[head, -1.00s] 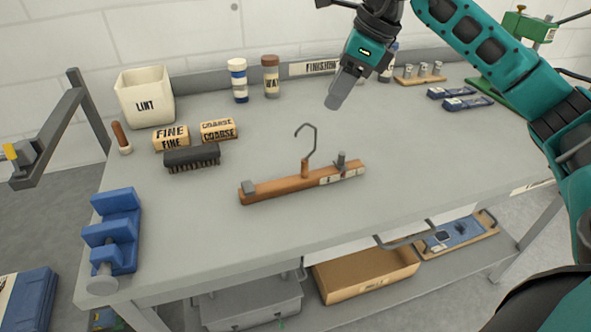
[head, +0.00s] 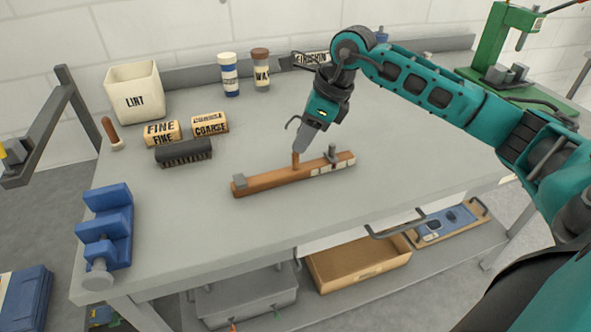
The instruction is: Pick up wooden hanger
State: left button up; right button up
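The wooden hanger (head: 268,181) lies on the grey workbench (head: 215,218) near the middle. It is a brown bar with grey clips, a short wooden post and a metal hook on top. My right gripper (head: 302,142) points down at the hook and post, covering part of the hook. The hook's curved end shows to the left of the fingers. I cannot tell whether the fingers are apart or closed, or whether they touch the hanger. My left gripper is not in view.
A white LINT bin (head: 135,92), FINE block (head: 162,132), COARSE block (head: 210,123) and dark brush (head: 184,153) stand left of the hanger. Two bottles stand behind. A blue vise (head: 107,226) is at the left front edge. The bench front is clear.

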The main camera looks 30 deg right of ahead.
jog(key=shift+c, duration=0.3)
grip_shut()
dwell(1.1)
